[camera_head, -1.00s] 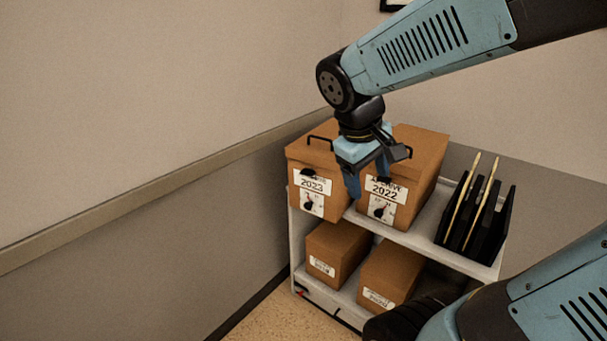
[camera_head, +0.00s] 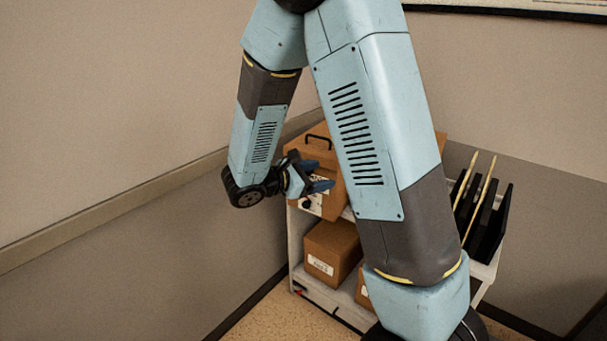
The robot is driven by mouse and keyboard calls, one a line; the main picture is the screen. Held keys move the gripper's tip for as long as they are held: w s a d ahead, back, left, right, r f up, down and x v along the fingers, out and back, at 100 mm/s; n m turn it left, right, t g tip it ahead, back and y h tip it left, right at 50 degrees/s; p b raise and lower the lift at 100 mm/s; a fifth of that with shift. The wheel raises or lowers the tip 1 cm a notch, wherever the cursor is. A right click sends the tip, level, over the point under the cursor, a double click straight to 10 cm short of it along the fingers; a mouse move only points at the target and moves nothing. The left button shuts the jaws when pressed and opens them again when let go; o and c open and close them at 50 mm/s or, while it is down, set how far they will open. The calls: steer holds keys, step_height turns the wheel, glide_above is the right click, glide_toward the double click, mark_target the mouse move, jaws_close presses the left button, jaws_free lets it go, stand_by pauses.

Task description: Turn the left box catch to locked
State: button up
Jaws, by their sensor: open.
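The left box (camera_head: 318,154) is a brown archive box with a black handle on its lid, on the cart's upper shelf. Its front label is mostly hidden behind my gripper. The left box catch (camera_head: 306,204) is a small dark knob on a white plate low on the box front; part of it shows just below my gripper, and its setting cannot be read. My gripper (camera_head: 326,176) is open and empty, in front of the left box's face, with its fingers pointing right. Whether it touches the box cannot be told.
My arm covers most of the right box. Two smaller brown boxes sit on the cart's lower shelf; the left one (camera_head: 333,250) shows clearly. A black rack (camera_head: 487,222) with upright light sticks stands at the cart's right. The wall is close on the left.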

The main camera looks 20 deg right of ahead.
steer(key=w+a+f+n+t+y, duration=0.1)
steer(key=w+a+f+n+t, duration=0.55)
steer(key=a+f+n, duration=0.2)
steer(key=x, duration=1.2)
steer(key=shift+w+r+t, duration=0.25)
steer(key=shift+w+t, duration=0.1)
steer(key=shift+w, duration=0.2)
steer(key=shift+m, duration=0.25)
steer(key=c, duration=1.1)
steer(key=shift+o, duration=0.2)
